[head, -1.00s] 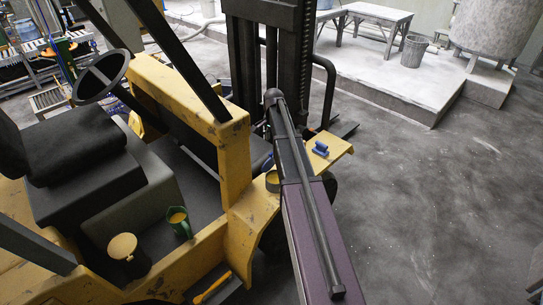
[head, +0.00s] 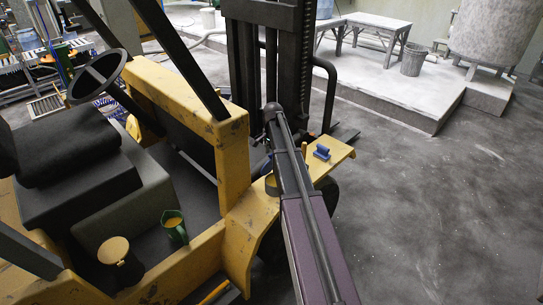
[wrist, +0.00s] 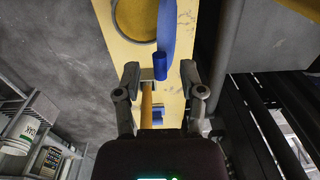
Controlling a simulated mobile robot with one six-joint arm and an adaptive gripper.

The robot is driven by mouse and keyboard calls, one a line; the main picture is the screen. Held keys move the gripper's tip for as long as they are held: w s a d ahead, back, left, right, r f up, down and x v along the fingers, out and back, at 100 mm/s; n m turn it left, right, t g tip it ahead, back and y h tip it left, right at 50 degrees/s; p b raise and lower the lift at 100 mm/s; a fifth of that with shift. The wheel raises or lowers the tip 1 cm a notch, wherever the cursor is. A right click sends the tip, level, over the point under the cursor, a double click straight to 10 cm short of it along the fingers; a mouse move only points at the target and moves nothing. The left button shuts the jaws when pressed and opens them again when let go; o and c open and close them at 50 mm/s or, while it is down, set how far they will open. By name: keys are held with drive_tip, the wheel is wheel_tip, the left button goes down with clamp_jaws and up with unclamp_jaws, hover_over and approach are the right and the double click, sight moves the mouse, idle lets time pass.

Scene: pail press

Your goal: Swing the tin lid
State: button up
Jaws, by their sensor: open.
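An open round tin (wrist: 134,18) with yellow contents stands on a yellow ledge, at the top of the wrist view. A blue lid (wrist: 167,28) shows nearly edge-on at the tin's right side, with a blue cylindrical knob (wrist: 160,66) at its near end. My gripper (wrist: 160,76) is open, with one finger to each side of the knob; I cannot tell whether either touches it. In the head view, the tin (head: 271,184) is partly behind my arm, and my gripper is hidden.
The ledge (head: 340,157) belongs to a yellow forklift and carries a blue-handled object (head: 321,152). The dark mast (head: 284,65) rises close by. A green jug (head: 174,227) and a dark can (head: 121,263) stand on the forklift. Open floor lies right.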

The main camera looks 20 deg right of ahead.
drive_tip(key=shift+f, duration=0.1)
clamp_jaws()
drive_tip(key=w, duration=0.1)
drive_tip(key=w+a, duration=0.1)
drive_tip(key=w, duration=0.1)
drive_tip(key=shift+w, duration=0.15)
idle(0.3)
unclamp_jaws()
